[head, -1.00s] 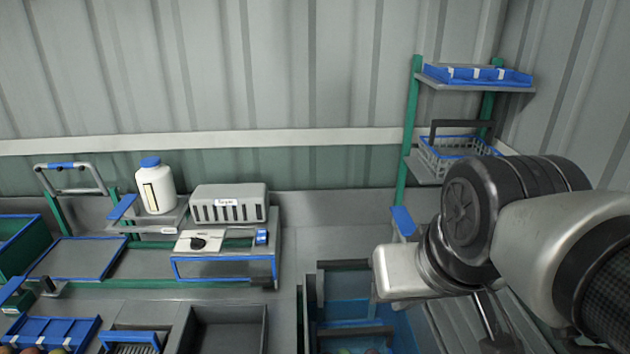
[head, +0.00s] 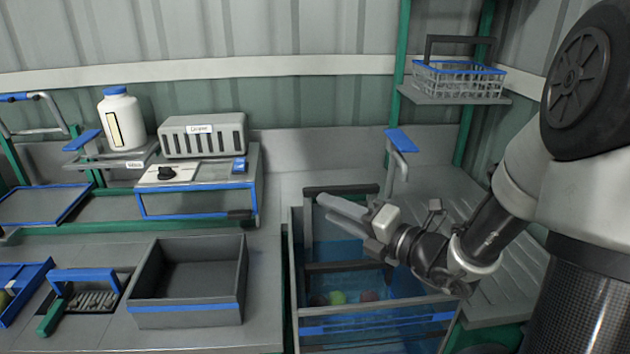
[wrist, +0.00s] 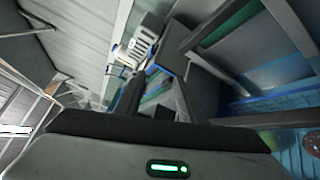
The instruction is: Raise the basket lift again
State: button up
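The wash tank (head: 293,290) holds blue water. A dark upper bar (head: 340,189) on a dark upright frame stands at its back. A second dark bar (head: 345,267) crosses lower, over green and reddish fruit (head: 337,298) in the water. I cannot tell clearly which parts belong to the basket lift. My gripper (head: 325,207) is over the tank, fingers pointing left, near the upper bar. Its two fingers look apart and nothing shows between them; contact with the bar is unclear. In the wrist view, dark finger shapes (wrist: 152,100) stand apart with the bench beyond.
A blue-tipped lever (head: 402,140) stands behind the tank. An empty wire basket (head: 460,85) sits on the right shelf. Left are a grey crate (head: 187,315), a grey slotted box (head: 202,136) and a white bottle (head: 121,120). A ribbed drainboard (head: 490,265) lies right of the tank.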

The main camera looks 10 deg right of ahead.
aim_at(344, 193)
jog(key=w+d+f+m+t+h+b, duration=0.1)
jog(key=w+d+f+m+t+h, duration=0.25)
jog(key=d+m, duration=0.45)
jog(key=b+x, duration=0.1)
jog(key=x, duration=0.6)
jog(key=b+x, duration=0.1)
jog(key=x, duration=0.3)
jog(key=shift+w+f+b, duration=0.35)
grip_shut()
